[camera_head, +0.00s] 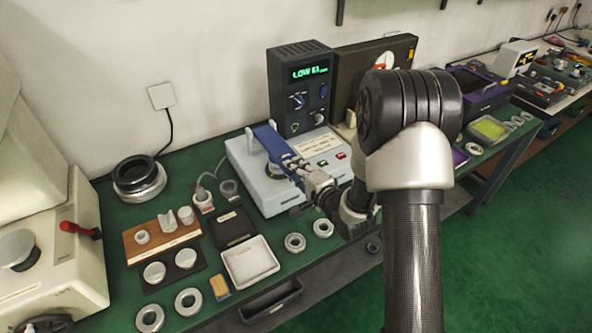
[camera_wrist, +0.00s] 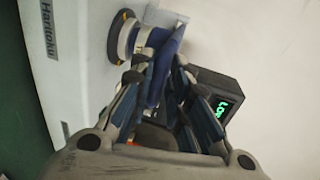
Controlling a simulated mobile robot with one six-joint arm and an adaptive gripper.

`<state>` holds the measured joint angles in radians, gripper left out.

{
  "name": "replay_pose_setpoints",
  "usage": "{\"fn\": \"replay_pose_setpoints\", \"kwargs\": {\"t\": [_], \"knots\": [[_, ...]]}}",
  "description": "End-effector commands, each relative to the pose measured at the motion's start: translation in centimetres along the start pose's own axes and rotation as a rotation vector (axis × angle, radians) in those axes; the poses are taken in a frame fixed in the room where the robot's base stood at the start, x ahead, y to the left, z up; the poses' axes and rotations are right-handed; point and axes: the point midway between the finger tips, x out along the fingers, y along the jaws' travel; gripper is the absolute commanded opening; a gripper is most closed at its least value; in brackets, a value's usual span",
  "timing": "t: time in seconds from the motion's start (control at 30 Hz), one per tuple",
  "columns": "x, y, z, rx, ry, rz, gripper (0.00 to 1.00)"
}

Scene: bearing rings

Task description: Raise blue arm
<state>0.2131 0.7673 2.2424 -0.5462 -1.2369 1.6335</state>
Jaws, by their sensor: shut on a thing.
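The blue arm (camera_head: 266,139) sits on top of a pale grey-blue bench machine (camera_head: 246,186) and slants from its upper left towards my gripper. My gripper (camera_head: 299,168) reaches in from the right, low over the machine's top, and is shut on the blue arm. In the wrist view the blue arm (camera_wrist: 170,49) runs between the two fingers of my gripper (camera_wrist: 159,72). A round pale part with a dark rim (camera_wrist: 126,38) lies beside the arm's far end. The fingers hide the gripped part of the arm.
A dark display unit (camera_head: 303,91) with green digits stands right behind the machine. Metal rings (camera_head: 295,242), a white tray (camera_head: 250,262) and a wooden block holder (camera_head: 160,237) lie in front and left. A dark case (camera_head: 349,66) stands behind.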

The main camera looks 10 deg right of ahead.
Motion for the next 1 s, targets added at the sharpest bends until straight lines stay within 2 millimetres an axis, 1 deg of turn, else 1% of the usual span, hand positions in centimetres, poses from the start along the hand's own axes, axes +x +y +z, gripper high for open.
{"fn": "replay_pose_setpoints", "kwargs": {"t": [0.03,0.47,0.87,1.0], "knots": [[-0.1,0.6,0.1,0.001,0.0,0.014,0.0],[-0.2,0.8,0.1,0.001,-0.001,0.022,0.0],[-0.4,-0.1,0.1,0.0,-0.002,0.055,0.0],[-0.5,-0.8,0.1,0.0,-0.002,0.075,0.0]]}}
